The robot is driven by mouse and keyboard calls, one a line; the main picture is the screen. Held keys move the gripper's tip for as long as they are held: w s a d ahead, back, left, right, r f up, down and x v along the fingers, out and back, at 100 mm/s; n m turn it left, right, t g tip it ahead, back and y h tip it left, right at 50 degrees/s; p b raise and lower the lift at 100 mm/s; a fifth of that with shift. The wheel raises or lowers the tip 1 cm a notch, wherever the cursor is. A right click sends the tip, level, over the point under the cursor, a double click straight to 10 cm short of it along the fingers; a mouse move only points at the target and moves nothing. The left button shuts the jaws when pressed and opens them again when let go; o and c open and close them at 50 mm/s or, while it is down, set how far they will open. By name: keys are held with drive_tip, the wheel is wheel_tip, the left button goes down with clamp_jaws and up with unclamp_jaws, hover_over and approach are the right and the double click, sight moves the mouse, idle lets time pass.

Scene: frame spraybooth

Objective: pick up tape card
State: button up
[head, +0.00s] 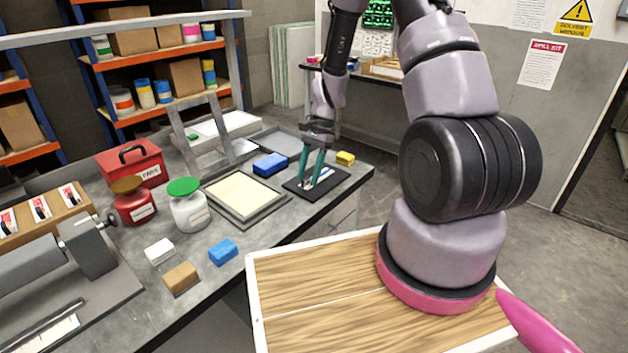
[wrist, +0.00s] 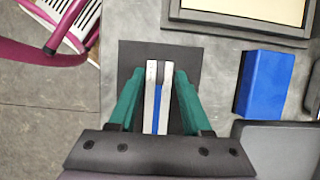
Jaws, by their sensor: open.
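The tape card, white with a blue strip, lies on a black mat (head: 341,178) near the far right edge of the bench; part of the card (head: 326,174) shows beside my fingers in the head view. In the wrist view the card (wrist: 158,92) stands lengthwise between my two green fingers, with the black mat (wrist: 132,62) under it. My gripper (head: 313,168) points down over the mat, its fingers on either side of the card. In the wrist view the gripper (wrist: 158,85) is open, with a gap at each side near the tips. The card's near end is hidden by the gripper body.
A blue block (head: 270,164) and a framed cream panel (head: 243,195) lie left of the mat. A yellow block (head: 345,158) sits behind it. A grey tray (head: 278,142) is at the back. Jars, a red box (head: 130,162) and small blocks stand farther left.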

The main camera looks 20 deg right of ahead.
clamp_jaws()
